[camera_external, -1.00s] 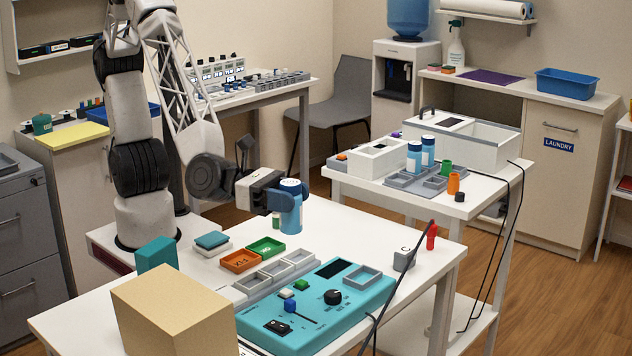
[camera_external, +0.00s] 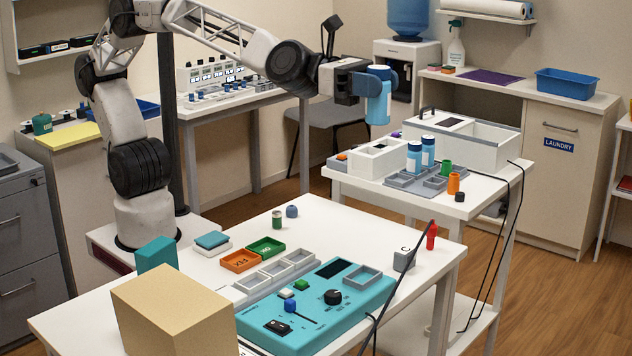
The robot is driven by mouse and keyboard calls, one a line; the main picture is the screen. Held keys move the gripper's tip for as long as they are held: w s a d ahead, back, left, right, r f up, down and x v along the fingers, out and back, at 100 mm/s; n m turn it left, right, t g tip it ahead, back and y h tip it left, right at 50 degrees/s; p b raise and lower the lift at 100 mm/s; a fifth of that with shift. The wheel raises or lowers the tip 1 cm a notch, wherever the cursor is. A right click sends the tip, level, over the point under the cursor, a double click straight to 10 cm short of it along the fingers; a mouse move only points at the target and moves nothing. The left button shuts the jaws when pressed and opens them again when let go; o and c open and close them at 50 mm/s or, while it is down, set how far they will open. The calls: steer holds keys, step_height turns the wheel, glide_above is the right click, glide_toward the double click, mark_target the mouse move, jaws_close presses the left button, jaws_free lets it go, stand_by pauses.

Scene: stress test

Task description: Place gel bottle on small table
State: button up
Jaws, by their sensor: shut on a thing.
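My gripper (camera_external: 371,86) is shut on a light-blue gel bottle (camera_external: 379,106) with a blue cap and a white band. The bottle is well clear of any surface. The small table, at the right, bears two similar blue bottles (camera_external: 414,158) standing in a grey tray (camera_external: 400,184).
A white open box (camera_external: 376,160), a long white bin (camera_external: 478,146), a green cup (camera_external: 446,168) and an orange cup (camera_external: 453,183) stand on the small table. Its front right corner is mostly bare. A cable (camera_external: 512,215) hangs over its right edge.

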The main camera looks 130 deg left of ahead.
steer(key=a+r+h, duration=0.1)
steer(key=a+r, duration=0.3)
steer(key=r, duration=0.5)
steer(key=shift+a+m, duration=0.25)
steer(key=shift+m, duration=0.05)
steer(key=shift+s, duration=0.1)
steer(key=shift+a, duration=0.1)
stand_by(0.7)
steer(key=s+a+f+n+g+y, duration=0.2)
steer(key=a+f+n+y, duration=0.15)
steer(key=a+f, duration=0.5)
steer(key=s+a+f+n+g+y, duration=0.15)
steer(key=a+f+y, duration=0.35)
steer(key=a, duration=0.6)
steer(key=s+a+f+n+g+y, duration=0.1)
steer(key=a+f+n+y, duration=0.4)
steer(key=a, duration=0.4)
steer(key=s+a+f+n+g+y, duration=0.2)
steer(key=s+a+f+g, duration=0.4)
steer(key=s, duration=0.5)
steer(key=s+a+f+n+g+y, duration=0.2)
steer(key=s+a+f+n+g, duration=0.3)
steer(key=s+a+f, duration=0.6)
steer(key=shift+s+a+f+g, duration=0.2)
steer(key=shift+a+g, duration=0.4)
steer(key=shift+g, duration=0.05)
steer(key=shift+f+y, duration=0.1)
steer(key=shift+y, duration=0.15)
steer(key=shift+f, duration=3.3)
